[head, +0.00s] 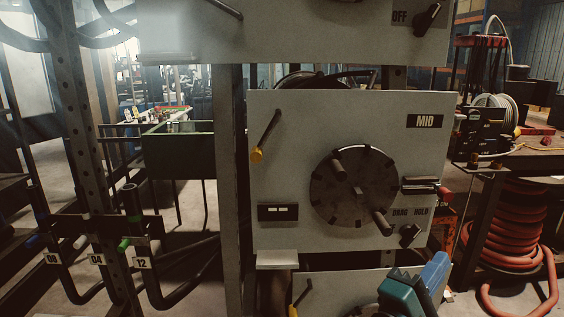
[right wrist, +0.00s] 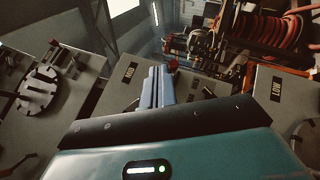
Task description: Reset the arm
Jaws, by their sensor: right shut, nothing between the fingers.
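My right gripper (head: 433,272) shows at the bottom right of the head view, in front of the lower panel. Its blue fingers are closed together with nothing between them; they also show in the right wrist view (right wrist: 157,88). It is below the MID panel (head: 290,130) and apart from its controls. My left gripper is not in view.
The MID panel carries a round dark dial (head: 352,190), a yellow-tipped lever (head: 257,155) and a DRAG/HOLD knob (head: 410,235). An upper panel has an OFF knob (head: 428,17). A rack of hoses (head: 130,200) stands left; a red hose coil (head: 505,225) lies right.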

